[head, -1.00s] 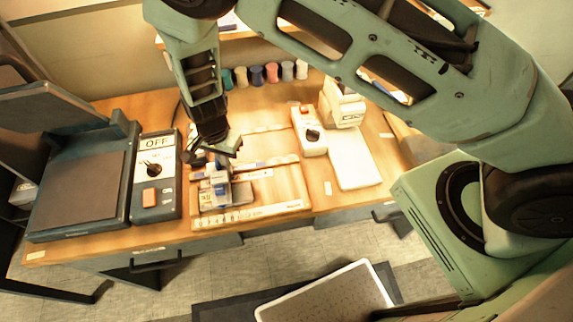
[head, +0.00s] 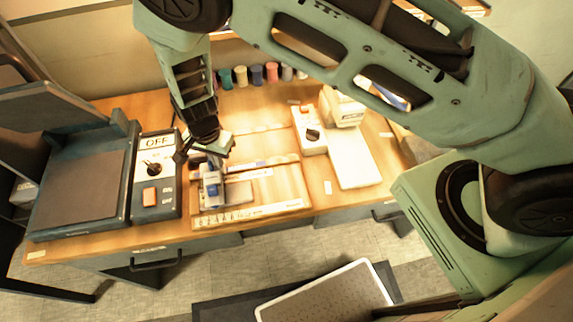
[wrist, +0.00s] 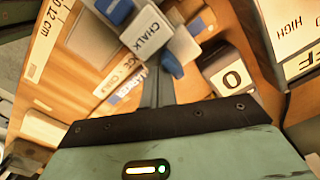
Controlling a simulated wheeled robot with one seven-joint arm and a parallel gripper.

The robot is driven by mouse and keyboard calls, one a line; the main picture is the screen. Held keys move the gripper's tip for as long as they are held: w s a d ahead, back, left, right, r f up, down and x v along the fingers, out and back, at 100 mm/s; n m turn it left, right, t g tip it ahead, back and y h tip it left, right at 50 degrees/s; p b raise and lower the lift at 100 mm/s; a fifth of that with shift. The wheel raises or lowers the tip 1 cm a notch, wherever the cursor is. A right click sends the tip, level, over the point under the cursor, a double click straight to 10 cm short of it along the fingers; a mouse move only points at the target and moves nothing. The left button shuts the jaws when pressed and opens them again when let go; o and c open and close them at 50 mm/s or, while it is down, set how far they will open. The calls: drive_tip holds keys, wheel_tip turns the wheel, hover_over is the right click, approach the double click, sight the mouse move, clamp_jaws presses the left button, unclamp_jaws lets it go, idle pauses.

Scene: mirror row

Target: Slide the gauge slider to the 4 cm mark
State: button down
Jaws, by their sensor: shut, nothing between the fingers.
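The gauge slider (head: 212,188) is a blue and grey block on the wooden gauge board, near its left end. A white scale strip (head: 255,213) with numbers runs along the board's front edge. It also shows in the wrist view (wrist: 47,45), marked in cm. I cannot read which mark the slider stands at. My gripper (head: 207,160) is just behind the slider, pointing down. In the wrist view my gripper (wrist: 158,88) has its fingers together and empty, close to a pale block labelled CHALK (wrist: 147,30) and blue parts. I cannot tell whether the fingers touch anything.
A control box (head: 157,175) marked OFF, with a knob and orange switch, stands close on the left. Beyond it is a dark flat plate (head: 80,185). A white device (head: 350,160) stands right of the board. Several coloured spools (head: 257,75) line the back.

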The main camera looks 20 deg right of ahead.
wheel_tip(320, 180, up, 7)
drive_tip(key=d+p, duration=0.1)
drive_tip(key=p, duration=0.4)
drive_tip(key=shift+s, duration=0.15)
idle(0.4)
idle(0.4)
drive_tip(key=s+d+r+n+g+y+b, duration=0.15)
drive_tip(key=s+r+n+b, duration=0.45)
drive_tip(key=s+r, duration=0.6)
drive_tip(key=s+d+r+n+t+b, duration=0.1)
drive_tip(key=s+d+r+n+b, duration=0.1)
drive_tip(key=s+d+r+n, duration=0.5)
drive_tip(key=s+d+n+h, duration=0.1)
drive_tip(key=s+d+n, duration=0.2)
drive_tip(key=d, duration=0.1)
drive_tip(key=shift+s+r+b, duration=0.15)
drive_tip(key=shift+s+b, duration=0.2)
drive_tip(key=shift+s, duration=0.05)
